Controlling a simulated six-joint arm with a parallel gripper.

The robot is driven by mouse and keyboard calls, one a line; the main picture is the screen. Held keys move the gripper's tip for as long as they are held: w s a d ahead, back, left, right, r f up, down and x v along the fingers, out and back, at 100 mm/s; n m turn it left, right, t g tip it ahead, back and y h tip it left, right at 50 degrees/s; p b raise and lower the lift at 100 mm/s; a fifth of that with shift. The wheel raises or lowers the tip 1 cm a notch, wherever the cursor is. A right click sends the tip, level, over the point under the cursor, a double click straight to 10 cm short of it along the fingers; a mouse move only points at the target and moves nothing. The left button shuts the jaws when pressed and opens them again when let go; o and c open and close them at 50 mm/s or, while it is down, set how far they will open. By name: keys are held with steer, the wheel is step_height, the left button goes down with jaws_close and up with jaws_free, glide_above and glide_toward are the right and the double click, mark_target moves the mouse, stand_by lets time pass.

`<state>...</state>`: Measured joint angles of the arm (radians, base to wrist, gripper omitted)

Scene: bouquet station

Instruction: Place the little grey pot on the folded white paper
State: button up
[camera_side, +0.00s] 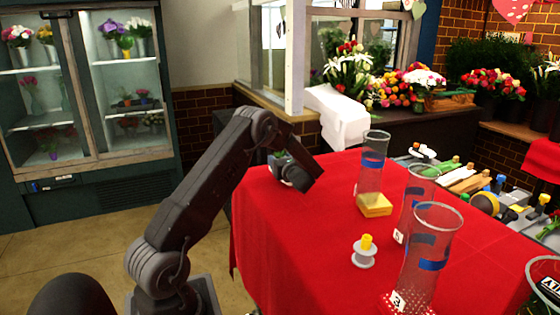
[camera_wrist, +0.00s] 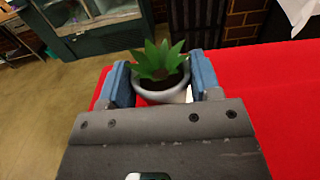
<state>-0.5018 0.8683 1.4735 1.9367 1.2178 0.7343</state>
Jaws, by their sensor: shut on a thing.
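The little grey pot (camera_wrist: 160,97) holds a green spiky succulent (camera_wrist: 160,62). In the wrist view it sits upright between the two blue finger pads of my gripper (camera_wrist: 161,75), which is shut on it. In the side view my gripper (camera_side: 290,172) is at the far left edge of the red table, with a bit of green leaf beside it and the pot mostly hidden. I cannot clearly pick out the folded white paper. A white draped sheet (camera_side: 340,118) lies over the counter behind the table, and I cannot tell whether it is that paper.
The red-covered table (camera_side: 300,235) has several clear glass cylinders with blue tape (camera_side: 430,250) on its right. A yellow block (camera_side: 374,205) and a grey spool with a yellow top (camera_side: 363,255) stand near them. The table's left part is clear.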

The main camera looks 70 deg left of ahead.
steer(key=shift+r, duration=0.1)
steer(key=o, duration=1.2)
steer(key=shift+f, duration=0.2)
steer(key=shift+r, duration=0.15)
